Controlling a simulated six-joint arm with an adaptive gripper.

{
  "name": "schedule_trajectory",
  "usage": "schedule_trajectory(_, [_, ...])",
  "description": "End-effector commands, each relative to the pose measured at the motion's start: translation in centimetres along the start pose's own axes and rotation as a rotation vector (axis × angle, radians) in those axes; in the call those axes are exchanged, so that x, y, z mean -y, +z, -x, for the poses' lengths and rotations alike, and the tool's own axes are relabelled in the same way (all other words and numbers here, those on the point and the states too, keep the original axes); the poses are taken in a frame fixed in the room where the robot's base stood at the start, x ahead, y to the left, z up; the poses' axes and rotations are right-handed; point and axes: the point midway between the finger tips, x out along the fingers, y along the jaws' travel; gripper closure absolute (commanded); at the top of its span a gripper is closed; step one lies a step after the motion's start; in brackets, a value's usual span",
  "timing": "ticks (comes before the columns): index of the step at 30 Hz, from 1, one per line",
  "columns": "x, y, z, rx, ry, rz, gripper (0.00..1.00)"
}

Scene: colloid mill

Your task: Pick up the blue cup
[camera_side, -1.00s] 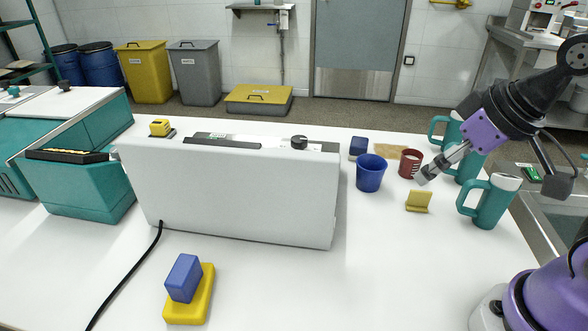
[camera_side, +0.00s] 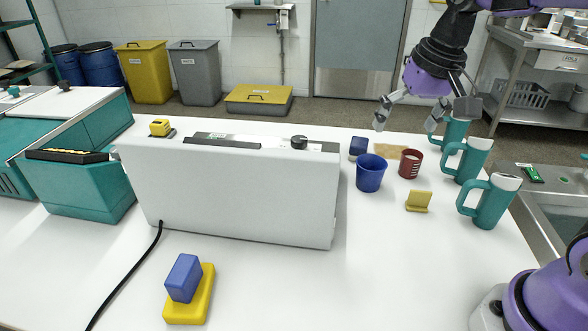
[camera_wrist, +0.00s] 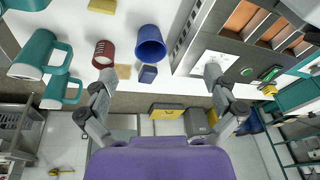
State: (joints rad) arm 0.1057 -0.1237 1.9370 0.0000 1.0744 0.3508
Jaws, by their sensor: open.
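The blue cup (camera_side: 370,173) stands upright on the white table, just right of the white machine housing. In the wrist view the blue cup (camera_wrist: 150,42) shows near the top middle, its open mouth in sight. My gripper (camera_side: 408,118) is above the table's far side, higher than the cup and apart from it. In the wrist view my gripper's fingers (camera_wrist: 158,82) are spread wide and empty, with the cup beyond and between them.
A red cup (camera_side: 410,163) stands right of the blue cup, and a dark blue block (camera_side: 358,147) behind it. Several teal mugs (camera_side: 491,201) line the right side. The white machine (camera_side: 235,195) borders the left.

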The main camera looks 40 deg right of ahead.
Motion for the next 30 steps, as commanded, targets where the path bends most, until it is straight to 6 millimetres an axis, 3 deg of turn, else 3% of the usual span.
schedule_trajectory(4, [-0.4, -4.4, -3.6, 0.109, 0.062, -0.222, 0.00])
schedule_trajectory(10, [-1.3, -7.3, -7.8, 0.193, 0.125, -0.423, 0.00])
schedule_trajectory(14, [-1.6, -7.8, -9.2, 0.212, 0.142, -0.475, 0.00])
schedule_trajectory(30, [-2.3, -6.5, -16.2, 0.218, 0.146, -0.481, 0.00])
